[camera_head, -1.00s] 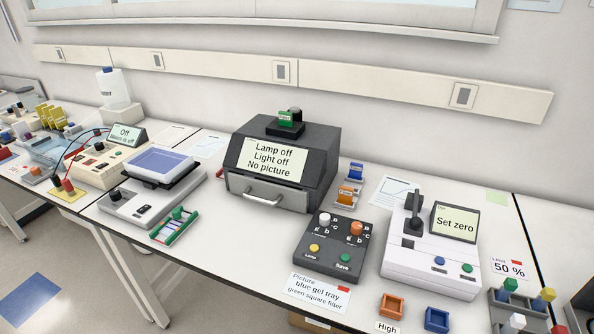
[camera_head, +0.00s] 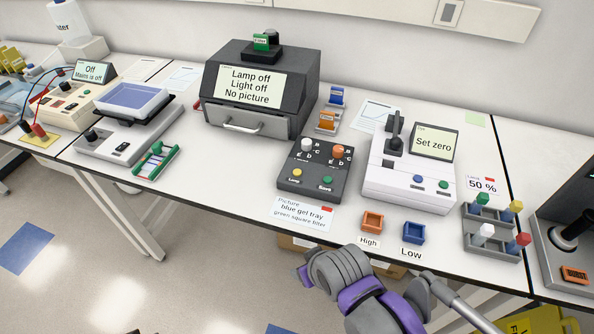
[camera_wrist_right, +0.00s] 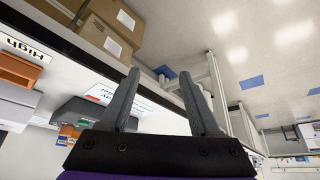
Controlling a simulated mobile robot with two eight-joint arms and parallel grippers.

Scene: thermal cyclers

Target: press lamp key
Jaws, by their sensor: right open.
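The lamp key is a yellow round button (camera_head: 296,173) at the front left of the dark grey control box (camera_head: 312,190), beside a green Save key (camera_head: 327,181). White and orange knobs stand behind them. The dark imager's screen (camera_head: 247,87) reads "Lamp off, Light off, No picture". My right arm comes in at the bottom of the head view, in front of the bench and apart from the key. My right gripper (camera_wrist_right: 162,75) is open and empty in the wrist view, its two fingers spread. My left gripper is not in view.
A picture card (camera_head: 302,214) lies before the control box. Orange (camera_head: 372,221) and blue (camera_head: 413,232) small trays sit at the front edge. A white "Set zero" device (camera_head: 410,190) stands right of the box. Cardboard boxes (camera_wrist_right: 105,35) are under the bench.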

